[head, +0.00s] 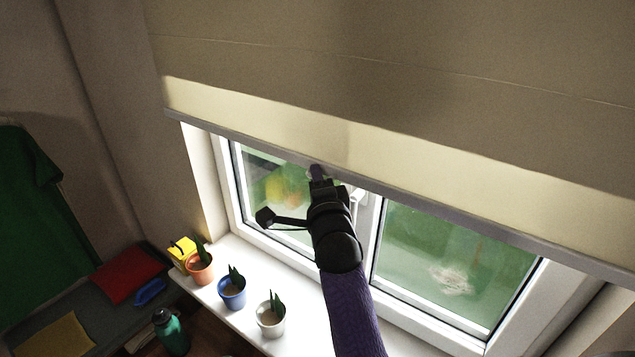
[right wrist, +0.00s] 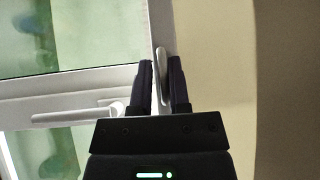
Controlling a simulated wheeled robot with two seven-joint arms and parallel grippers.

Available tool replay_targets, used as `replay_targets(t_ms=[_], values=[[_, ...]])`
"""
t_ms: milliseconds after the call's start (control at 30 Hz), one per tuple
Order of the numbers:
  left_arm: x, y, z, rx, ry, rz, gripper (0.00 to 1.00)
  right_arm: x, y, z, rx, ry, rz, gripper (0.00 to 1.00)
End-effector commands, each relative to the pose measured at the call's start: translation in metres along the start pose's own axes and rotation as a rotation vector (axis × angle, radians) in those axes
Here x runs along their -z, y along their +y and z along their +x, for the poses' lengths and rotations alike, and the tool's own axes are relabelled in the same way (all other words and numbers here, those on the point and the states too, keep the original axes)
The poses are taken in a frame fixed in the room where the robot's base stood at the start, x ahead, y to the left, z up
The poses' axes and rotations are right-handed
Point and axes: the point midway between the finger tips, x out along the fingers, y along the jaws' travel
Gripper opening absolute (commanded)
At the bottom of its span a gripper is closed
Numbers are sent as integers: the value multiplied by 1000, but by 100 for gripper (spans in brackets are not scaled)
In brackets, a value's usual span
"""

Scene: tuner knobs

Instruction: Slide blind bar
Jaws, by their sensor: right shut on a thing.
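The beige blind (head: 400,60) hangs across the upper part of the window, with a grey bar (head: 450,210) along its bottom edge. My right gripper (head: 317,172) is at the bar, left of its middle. In the right wrist view the gripper (right wrist: 164,88) has its two dark fingers on either side of the pale bar (right wrist: 161,62), shut on it. The beige blind fabric (right wrist: 210,50) shows to the right there. My left gripper is in neither view.
The window (head: 375,235) has a white handle behind my gripper; the handle (right wrist: 90,115) also shows in the wrist view. On the sill stand an orange pot (head: 200,270), a blue pot (head: 232,294) and a white pot (head: 271,319). A green bottle (head: 170,335) stands lower left.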

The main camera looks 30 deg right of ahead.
Motion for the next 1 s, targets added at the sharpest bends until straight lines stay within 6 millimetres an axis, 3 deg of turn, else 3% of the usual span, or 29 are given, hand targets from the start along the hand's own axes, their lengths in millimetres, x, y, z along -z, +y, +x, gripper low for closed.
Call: replay_targets(t_ms=[33, 200, 700, 733, 833, 1000], values=[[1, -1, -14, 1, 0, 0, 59, 1, -16, 2, 4, 1, 0, 0], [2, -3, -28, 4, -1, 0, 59, 3, -31, 3, 4, 1, 0, 0], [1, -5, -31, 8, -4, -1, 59, 3, -35, 3, 2, 1, -2, 0], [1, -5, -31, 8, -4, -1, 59, 3, -35, 3, 2, 1, -2, 24], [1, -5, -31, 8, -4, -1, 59, 3, -35, 3, 2, 0, -2, 45], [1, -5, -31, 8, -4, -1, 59, 3, -35, 3, 1, 0, -1, 46]])
